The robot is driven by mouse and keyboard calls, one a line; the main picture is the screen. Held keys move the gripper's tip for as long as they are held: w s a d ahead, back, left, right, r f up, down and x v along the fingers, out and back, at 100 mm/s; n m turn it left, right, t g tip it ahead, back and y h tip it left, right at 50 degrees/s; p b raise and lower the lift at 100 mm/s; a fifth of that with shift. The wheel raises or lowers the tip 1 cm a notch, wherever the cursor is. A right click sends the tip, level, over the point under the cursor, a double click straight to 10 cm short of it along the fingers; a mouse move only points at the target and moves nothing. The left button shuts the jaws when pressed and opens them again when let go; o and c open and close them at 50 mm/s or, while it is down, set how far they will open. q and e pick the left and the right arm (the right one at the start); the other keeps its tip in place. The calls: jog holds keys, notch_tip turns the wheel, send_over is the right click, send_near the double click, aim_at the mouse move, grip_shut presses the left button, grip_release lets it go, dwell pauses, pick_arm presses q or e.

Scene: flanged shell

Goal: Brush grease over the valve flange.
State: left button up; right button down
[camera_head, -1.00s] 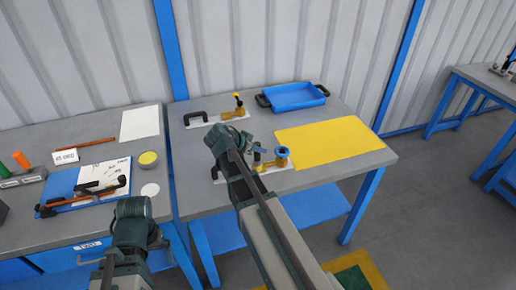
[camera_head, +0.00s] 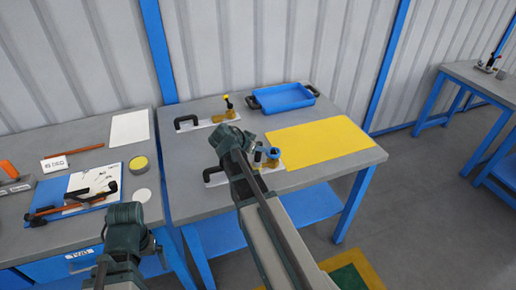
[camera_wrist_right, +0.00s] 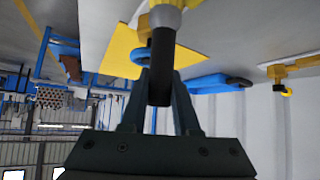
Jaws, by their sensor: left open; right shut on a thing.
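My right gripper (camera_wrist_right: 160,105) is shut on a brush (camera_wrist_right: 162,62) with a dark handle and a grey collar. Its tip is cut off at the top of the right wrist view. In the head view the right forearm hides most of that gripper. A brass valve with a blue handwheel (camera_head: 272,153) stands on a pale plate just right of my right wrist; the forearm partly covers it. I cannot tell whether the brush touches it. A second brass valve (camera_head: 227,111) with a yellow-topped stem stands behind. My left arm shows at bottom left, without its fingers.
A yellow mat (camera_head: 318,143) and a blue tray (camera_head: 285,97) lie on the grey table. The left bench holds a round yellow-topped tin (camera_head: 138,163), a white disc (camera_head: 142,195), a hammer on a blue board and white sheets. A gap separates the tables.

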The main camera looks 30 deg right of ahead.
jog(key=shift+w, duration=0.1)
jog(key=a, duration=0.2)
jog(key=w+a, duration=0.1)
jog(key=a, duration=0.1)
dwell(0.3)
notch_tip(320, 180, up, 6)
jog(key=p, duration=0.6)
dwell(0.4)
notch_tip(320, 180, up, 3)
jog(key=p, duration=0.3)
dwell(0.5)
